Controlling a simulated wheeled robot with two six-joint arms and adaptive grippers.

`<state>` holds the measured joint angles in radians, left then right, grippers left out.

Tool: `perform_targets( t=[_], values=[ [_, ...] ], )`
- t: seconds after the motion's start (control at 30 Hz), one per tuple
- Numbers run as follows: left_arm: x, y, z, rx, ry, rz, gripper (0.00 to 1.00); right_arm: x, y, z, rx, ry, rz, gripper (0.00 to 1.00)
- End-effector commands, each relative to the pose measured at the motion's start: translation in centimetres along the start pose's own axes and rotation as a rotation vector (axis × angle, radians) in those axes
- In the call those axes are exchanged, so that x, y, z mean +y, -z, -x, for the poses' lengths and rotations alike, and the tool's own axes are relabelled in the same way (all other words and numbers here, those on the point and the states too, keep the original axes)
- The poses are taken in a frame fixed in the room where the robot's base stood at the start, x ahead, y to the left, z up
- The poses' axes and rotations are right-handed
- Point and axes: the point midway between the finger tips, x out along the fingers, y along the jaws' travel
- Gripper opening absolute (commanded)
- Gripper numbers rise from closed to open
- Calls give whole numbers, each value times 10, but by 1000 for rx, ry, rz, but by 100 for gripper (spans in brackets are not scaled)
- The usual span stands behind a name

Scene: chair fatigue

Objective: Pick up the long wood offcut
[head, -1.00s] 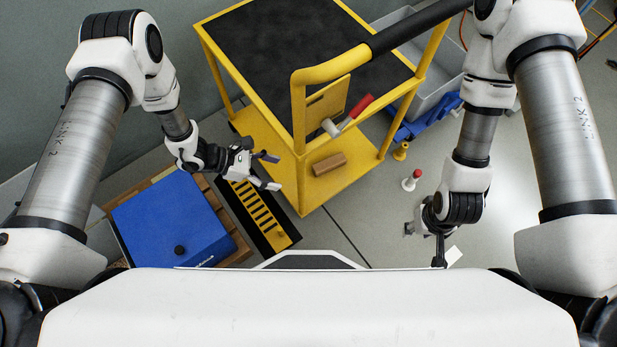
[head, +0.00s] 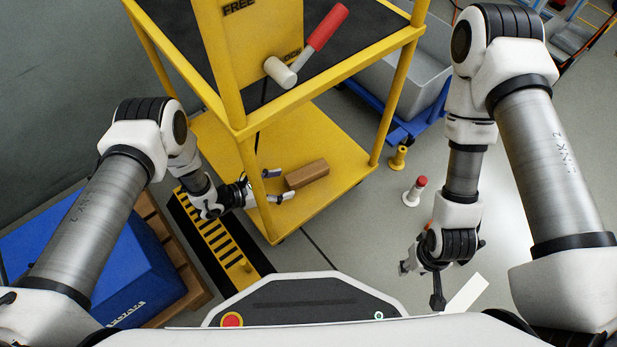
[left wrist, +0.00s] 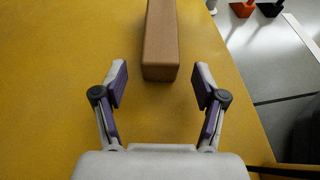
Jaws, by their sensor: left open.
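The long wood offcut (head: 307,173), a brown block, lies on the yellow lower shelf (head: 225,150) of the cart. In the left wrist view the offcut (left wrist: 160,42) points lengthwise away from me, its near end at the fingertips. My left gripper (head: 279,185) is open over the shelf, close to the offcut's left end. In the left wrist view the gripper's fingers (left wrist: 160,84) stand apart on either side of that end, with gaps and nothing between them gripped. My right gripper (head: 437,298) hangs at the right, away from the cart; its finger state is unclear.
A yellow cart post (head: 258,190) stands right beside my left gripper. A red-handled mallet (head: 305,50) is above on the cart. A blue box (head: 110,265) sits at lower left. A red-topped white post (head: 415,190) and a yellow one (head: 398,157) stand on the floor.

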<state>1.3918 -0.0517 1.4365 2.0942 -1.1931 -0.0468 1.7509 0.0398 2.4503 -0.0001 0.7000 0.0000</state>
Motion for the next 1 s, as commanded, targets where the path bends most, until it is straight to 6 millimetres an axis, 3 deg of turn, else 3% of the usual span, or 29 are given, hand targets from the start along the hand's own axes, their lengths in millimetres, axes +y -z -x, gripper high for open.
perform_targets(
  t=[0.03,0.1,0.37,0.5,0.57,0.87,1.0],
  values=[
    [-1,6,-13,0,3,-3,71,0,0,-13,-1,0,0,40],
    [0,4,-22,0,2,-2,71,0,0,-17,-1,0,0,40],
    [0,0,-24,1,0,0,71,0,0,-15,0,0,0,40],
    [0,0,-24,1,0,0,21,0,0,-15,0,0,0,40],
    [0,1,-24,1,0,0,3,0,0,-15,0,0,0,40],
    [0,-1,-23,1,1,0,3,0,0,-13,-1,0,0,40],
    [11,-21,-12,0,3,-5,3,0,0,2,-1,0,0,40]
  ],
)
